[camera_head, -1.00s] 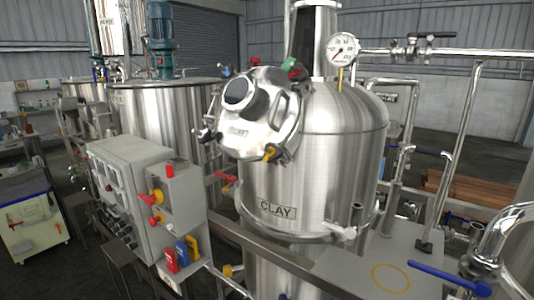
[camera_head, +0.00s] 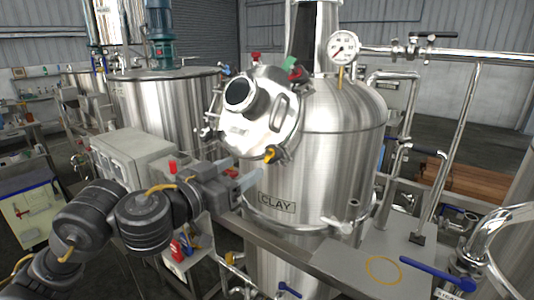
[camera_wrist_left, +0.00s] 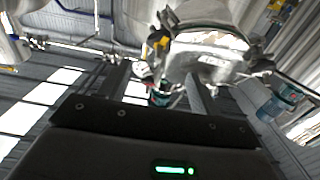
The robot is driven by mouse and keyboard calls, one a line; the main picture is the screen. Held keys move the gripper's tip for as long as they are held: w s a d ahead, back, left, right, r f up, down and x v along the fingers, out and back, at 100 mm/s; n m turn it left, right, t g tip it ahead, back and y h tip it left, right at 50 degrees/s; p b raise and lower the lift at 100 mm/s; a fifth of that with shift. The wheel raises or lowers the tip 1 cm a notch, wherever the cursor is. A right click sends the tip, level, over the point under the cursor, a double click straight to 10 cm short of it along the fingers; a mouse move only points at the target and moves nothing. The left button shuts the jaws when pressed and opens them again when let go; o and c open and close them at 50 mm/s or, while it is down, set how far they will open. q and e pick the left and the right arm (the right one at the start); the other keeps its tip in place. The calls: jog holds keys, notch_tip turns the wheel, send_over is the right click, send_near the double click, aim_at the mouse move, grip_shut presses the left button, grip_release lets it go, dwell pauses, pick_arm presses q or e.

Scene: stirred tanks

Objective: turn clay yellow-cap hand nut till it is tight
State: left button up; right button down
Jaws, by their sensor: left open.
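The clay tank (camera_head: 320,165) is a shiny steel vessel with a CLAY label plate (camera_head: 277,203). A round steel cover (camera_head: 240,133) with a dark sight glass and a handle sits on its upper left side. The yellow-cap hand nut (camera_head: 270,154) is at the cover's lower right edge. In the left wrist view a yellow cap (camera_wrist_left: 160,41) shows beyond the fingers, blurred. My left gripper (camera_head: 251,177) is open and empty, just below and left of the yellow nut, apart from it. My right gripper is not in view. How tight the nut is cannot be seen.
Red (camera_head: 255,57) and green (camera_head: 291,63) caps are at the cover's upper edge. A grey control box (camera_head: 130,152) stands behind my left arm. A pressure gauge (camera_head: 343,46) and pipes are at the right. A grey platform (camera_head: 345,268) lies at lower right.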

aim_at(268, 155)
pick_arm(q)
jog(key=b+x, duration=0.2)
jog(key=x, duration=0.7)
jog(key=shift+w+d, duration=0.15)
jog(key=shift+w, duration=0.05)
jog(key=shift+w+d, duration=0.3)
jog(key=shift+w, duration=0.05)
jog(key=c, duration=1)
